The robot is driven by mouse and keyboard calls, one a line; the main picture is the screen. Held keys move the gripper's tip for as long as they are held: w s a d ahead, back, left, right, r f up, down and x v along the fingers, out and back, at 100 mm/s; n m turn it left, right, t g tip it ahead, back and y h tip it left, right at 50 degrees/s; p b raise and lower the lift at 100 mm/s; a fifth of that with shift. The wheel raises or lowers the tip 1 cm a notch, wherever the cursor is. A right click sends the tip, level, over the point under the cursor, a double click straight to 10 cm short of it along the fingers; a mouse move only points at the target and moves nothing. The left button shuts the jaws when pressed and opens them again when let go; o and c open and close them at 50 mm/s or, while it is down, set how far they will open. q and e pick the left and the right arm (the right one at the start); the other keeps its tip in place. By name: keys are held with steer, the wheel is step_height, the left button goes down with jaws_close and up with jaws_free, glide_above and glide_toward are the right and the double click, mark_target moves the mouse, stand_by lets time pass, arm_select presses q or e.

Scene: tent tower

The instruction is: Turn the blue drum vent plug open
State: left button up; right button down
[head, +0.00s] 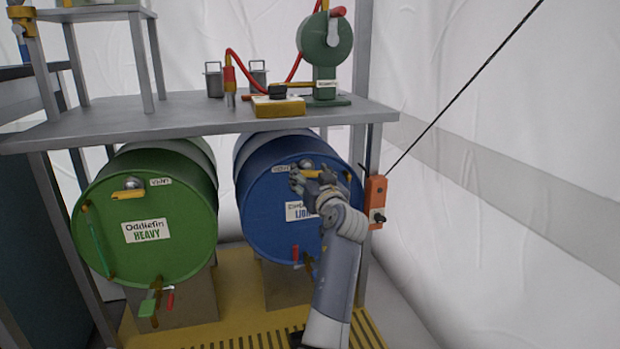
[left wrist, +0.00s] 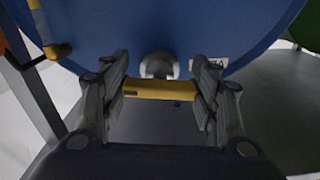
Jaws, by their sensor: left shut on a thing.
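The blue drum (head: 268,205) lies on its side under the bench, with its round face toward me. Its vent plug (head: 305,164) is a silver knob with a yellow bar handle, high on that face. In the left wrist view the yellow bar (left wrist: 160,90) lies level across the picture, just in front of the silver knob (left wrist: 158,65). My left gripper (head: 312,180) is at the plug, and its fingers (left wrist: 161,88) are shut on the two ends of the bar. The hand hides part of the plug and drum label in the head view. My right gripper is not in view.
A green drum (head: 180,230) with a similar yellow-handled plug (head: 127,194) lies to the left. The grey bench top (head: 190,120) is close above both drums. An orange box (head: 375,202) hangs on the right post. A red-handled tap (head: 296,254) is low on the blue drum.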

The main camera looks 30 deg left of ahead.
arm_select(q)
steer(key=shift+f, duration=0.1)
steer(key=o, duration=1.1)
